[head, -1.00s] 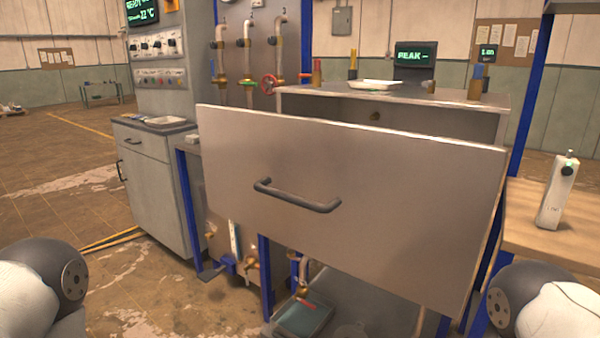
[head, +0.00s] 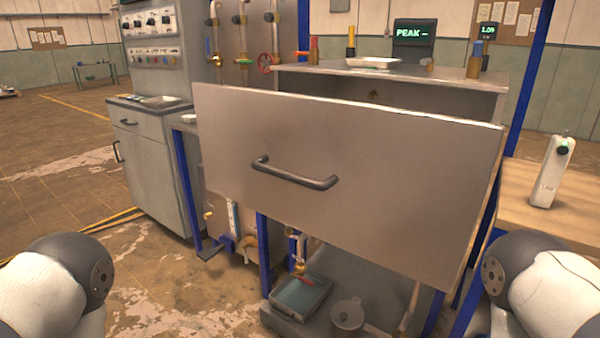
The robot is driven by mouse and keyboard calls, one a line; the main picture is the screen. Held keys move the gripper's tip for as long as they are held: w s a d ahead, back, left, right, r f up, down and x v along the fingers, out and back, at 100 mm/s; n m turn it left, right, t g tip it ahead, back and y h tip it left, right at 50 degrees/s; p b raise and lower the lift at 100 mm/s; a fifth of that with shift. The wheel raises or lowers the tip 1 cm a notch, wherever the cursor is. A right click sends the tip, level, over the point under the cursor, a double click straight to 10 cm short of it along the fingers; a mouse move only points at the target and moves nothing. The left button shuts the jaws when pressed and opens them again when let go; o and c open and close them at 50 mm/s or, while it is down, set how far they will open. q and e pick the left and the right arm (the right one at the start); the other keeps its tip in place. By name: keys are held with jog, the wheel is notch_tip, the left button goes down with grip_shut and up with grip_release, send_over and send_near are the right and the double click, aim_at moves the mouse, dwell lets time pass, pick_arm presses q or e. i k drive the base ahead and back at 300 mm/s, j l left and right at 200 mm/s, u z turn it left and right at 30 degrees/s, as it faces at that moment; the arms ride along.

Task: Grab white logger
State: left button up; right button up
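The white logger (head: 552,172) stands upright on the wooden table at the right of the head view. It is a slim white box with a dark knob and a small green spot at its top. Parts of my two arms show at the lower left and lower right edges, and the right one is below and to the left of the logger, apart from it in the picture. Neither gripper's fingers are in view.
A large metal drawer front (head: 345,185) with a dark handle (head: 295,174) juts out in the middle. The wooden table (head: 575,205) has bare room around the logger. A blue post rises beside the table. A tray (head: 300,295) and a lidded pot (head: 347,314) sit low under the drawer.

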aim_at(554, 165)
jog(key=z, duration=1.4)
